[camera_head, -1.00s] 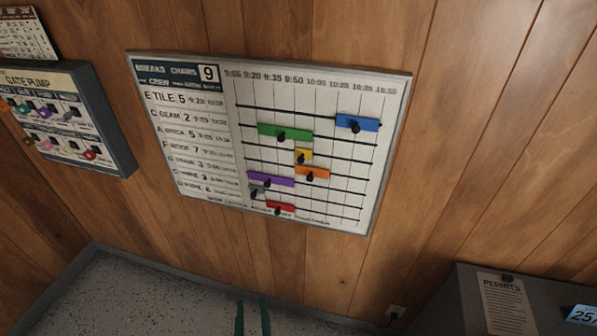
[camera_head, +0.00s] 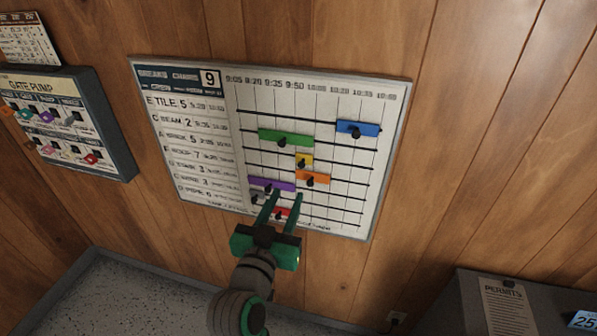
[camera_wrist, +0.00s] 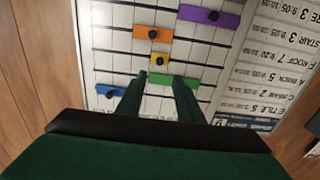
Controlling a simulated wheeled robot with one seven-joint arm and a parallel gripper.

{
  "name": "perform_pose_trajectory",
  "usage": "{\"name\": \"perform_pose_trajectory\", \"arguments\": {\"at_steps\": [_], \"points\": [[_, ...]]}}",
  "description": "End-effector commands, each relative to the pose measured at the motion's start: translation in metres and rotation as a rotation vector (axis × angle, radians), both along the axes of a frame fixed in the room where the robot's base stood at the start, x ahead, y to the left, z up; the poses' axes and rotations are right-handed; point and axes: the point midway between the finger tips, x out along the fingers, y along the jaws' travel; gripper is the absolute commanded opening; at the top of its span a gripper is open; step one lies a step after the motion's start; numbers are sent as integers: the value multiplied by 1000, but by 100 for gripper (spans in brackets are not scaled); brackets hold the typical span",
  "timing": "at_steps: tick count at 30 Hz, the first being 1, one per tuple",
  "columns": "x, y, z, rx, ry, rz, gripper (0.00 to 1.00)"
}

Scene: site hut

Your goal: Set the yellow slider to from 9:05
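The yellow slider (camera_head: 304,160) is a short block with a black knob, on a rail in the middle of the white chart board (camera_head: 215,187). It sits roughly below the 9:50 heading, well right of 9:05. In the wrist view the yellow slider (camera_wrist: 159,61) is just beyond my fingertips. My gripper (camera_head: 285,196) is open and empty, in front of the board's lower part, its fingers apart. In the head view it covers part of the red slider (camera_head: 282,213). In the wrist view my gripper (camera_wrist: 160,75) appears over the green slider's rail, not visibly gripping anything.
The green slider (camera_head: 270,136) is on the rail above yellow, the orange slider (camera_head: 318,180) below. Purple (camera_head: 262,184) and blue (camera_head: 368,129) sliders share the board. A gate pump panel (camera_head: 118,150) hangs left. A grey cabinet (camera_head: 455,305) stands lower right.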

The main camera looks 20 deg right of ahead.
Motion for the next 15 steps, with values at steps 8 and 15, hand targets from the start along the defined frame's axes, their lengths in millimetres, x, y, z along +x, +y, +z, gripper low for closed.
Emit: {"name": "perform_pose_trajectory", "arguments": {"at_steps": [8, 15], "points": [[27, -22, 1, 0, 0, -8, 33], [62, -45, 1, -1, 1, -7, 33]]}}
